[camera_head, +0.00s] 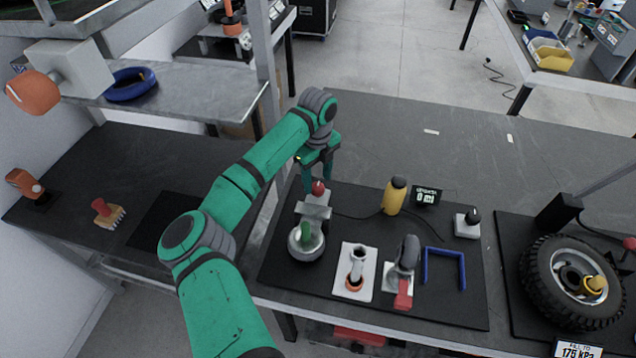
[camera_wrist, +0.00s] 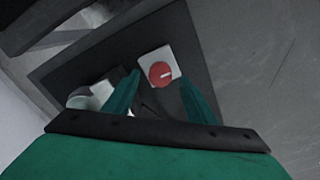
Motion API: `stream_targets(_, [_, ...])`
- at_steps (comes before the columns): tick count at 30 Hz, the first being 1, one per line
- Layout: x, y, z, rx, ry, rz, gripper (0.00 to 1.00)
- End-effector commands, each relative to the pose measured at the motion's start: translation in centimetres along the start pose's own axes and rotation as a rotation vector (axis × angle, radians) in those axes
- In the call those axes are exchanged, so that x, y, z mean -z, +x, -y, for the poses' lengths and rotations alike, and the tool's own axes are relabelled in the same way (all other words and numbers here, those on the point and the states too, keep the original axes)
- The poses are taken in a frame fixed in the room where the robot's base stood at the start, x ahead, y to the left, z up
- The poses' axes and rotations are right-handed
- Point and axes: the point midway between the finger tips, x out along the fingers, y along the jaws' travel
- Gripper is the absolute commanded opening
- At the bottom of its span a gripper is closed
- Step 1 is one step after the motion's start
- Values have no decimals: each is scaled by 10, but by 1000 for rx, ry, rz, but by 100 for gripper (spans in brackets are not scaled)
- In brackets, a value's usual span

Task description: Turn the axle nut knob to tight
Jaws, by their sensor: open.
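A round red knob (camera_head: 318,187) with a pale line across its face stands on a light grey block (camera_head: 313,211) at the back left of the black mat. The wrist view shows the red knob (camera_wrist: 161,73) on a white square plate (camera_wrist: 150,58). I take it for the axle nut knob, but no label is readable. My gripper (camera_head: 317,178) points down at the knob with its fingers apart. In the wrist view the open gripper (camera_wrist: 160,78) has the knob between its fingertips in the picture. Contact cannot be told.
The black mat (camera_head: 440,310) also bears a round grey device (camera_head: 306,243), a yellow bottle (camera_head: 394,196), a black-knobbed block (camera_head: 467,224), a grey-and-red tool (camera_head: 406,270) and a blue bracket (camera_head: 444,268). A tyred wheel (camera_head: 540,280) lies at right. The bench behind is mostly clear.

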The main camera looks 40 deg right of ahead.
Motion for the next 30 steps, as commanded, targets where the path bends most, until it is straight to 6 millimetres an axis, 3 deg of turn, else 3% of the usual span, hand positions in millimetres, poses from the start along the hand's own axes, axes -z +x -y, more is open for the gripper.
stream_targets(6, [0,21,0,0,1,-1,51])
stream_targets(17, [2,25,2,0,5,0,51])
stream_targets(22, [2,25,2,0,4,0,10])
stream_targets(30, [0,24,0,1,16,1,10])
